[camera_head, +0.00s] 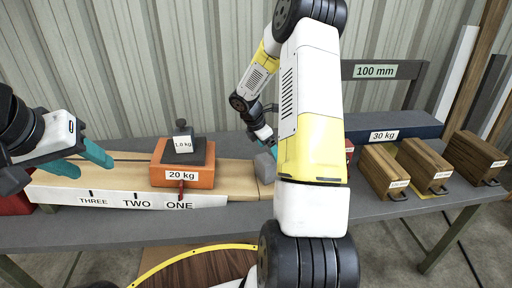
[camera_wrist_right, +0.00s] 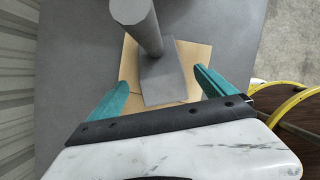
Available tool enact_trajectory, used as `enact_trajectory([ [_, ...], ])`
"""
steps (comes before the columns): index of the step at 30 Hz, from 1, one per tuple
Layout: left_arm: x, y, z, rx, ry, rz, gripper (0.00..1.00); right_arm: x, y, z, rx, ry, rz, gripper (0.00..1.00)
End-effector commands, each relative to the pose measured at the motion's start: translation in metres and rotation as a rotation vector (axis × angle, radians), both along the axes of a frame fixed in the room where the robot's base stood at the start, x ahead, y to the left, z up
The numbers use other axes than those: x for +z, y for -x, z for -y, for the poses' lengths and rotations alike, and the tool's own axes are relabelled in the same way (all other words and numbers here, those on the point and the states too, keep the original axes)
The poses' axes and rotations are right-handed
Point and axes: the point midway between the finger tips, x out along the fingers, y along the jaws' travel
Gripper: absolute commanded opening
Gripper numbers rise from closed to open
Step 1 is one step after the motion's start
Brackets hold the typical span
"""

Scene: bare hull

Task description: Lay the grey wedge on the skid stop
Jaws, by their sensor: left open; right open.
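The grey wedge (camera_head: 266,166) is at the right end of the pale wooden track, partly hidden behind my right arm. In the right wrist view a flat grey slab (camera_wrist_right: 170,82) with a round grey post lies over a tan wooden surface (camera_wrist_right: 200,55), between the spread teal fingers. My right gripper (camera_head: 263,134) (camera_wrist_right: 160,90) is open; I cannot tell whether the fingers touch the slab. My left gripper (camera_head: 92,162) is open and empty above the left end of the track. I cannot clearly pick out the skid stop; it may be hidden by my right arm.
An orange 20 kg block (camera_head: 183,170) bearing a 1.0 kg weight (camera_head: 184,145) sits on the track (camera_head: 235,178) above label ONE. Right of my arm are wooden blocks (camera_head: 420,165), a blue 30 kg block (camera_head: 400,128) and a 100 mm sign (camera_head: 375,71).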

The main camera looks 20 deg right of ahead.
Motion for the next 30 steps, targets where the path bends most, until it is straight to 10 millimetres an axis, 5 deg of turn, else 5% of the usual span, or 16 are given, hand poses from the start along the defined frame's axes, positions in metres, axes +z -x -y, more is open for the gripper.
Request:
enact_trajectory([
  [6,0.0,0.0,0.0,0.0,0.0,0.0,0.49,0.04,0.002,-0.017,0.0,0.0,0.003,0.94],
  [14,0.0,0.0,0.0,0.0,0.0,0.0,0.49,0.067,0.007,-0.027,-0.026,-0.006,0.019,0.94],
  [17,0.0,0.0,0.0,0.0,0.0,0.0,0.49,0.094,0.021,-0.037,-0.117,-0.03,0.079,0.94],
  [24,0.0,0.0,0.0,0.0,0.0,0.0,0.49,0.184,0.094,-0.082,-0.556,-0.208,0.329,0.94],
  [30,0.0,0.0,0.0,0.0,0.0,0.0,0.49,0.232,0.167,-0.124,-0.959,-0.457,0.495,0.94],
])
